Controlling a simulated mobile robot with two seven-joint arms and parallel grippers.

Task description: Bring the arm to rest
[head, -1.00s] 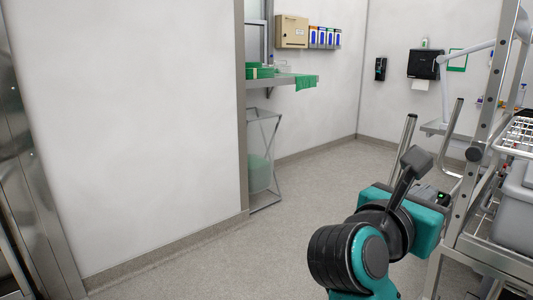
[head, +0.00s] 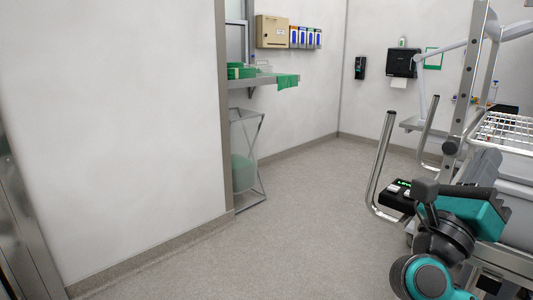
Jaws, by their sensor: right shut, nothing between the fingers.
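My right arm comes in at the bottom right, with a teal and black wrist. My right gripper (head: 484,167) is beyond the wrist, in front of the cart's side, and is partly hidden by it. The gripper is shut with nothing held. In the picture it overlaps the metal cart (head: 471,85); I cannot tell whether they touch. My left gripper is out of view.
The cart carries a white wire basket (head: 505,130) and grey bins. A steel shelf (head: 260,82) with green items stands by the wall opening, above a metal-framed stand (head: 262,165). The floor (head: 290,230) left of the arm is clear.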

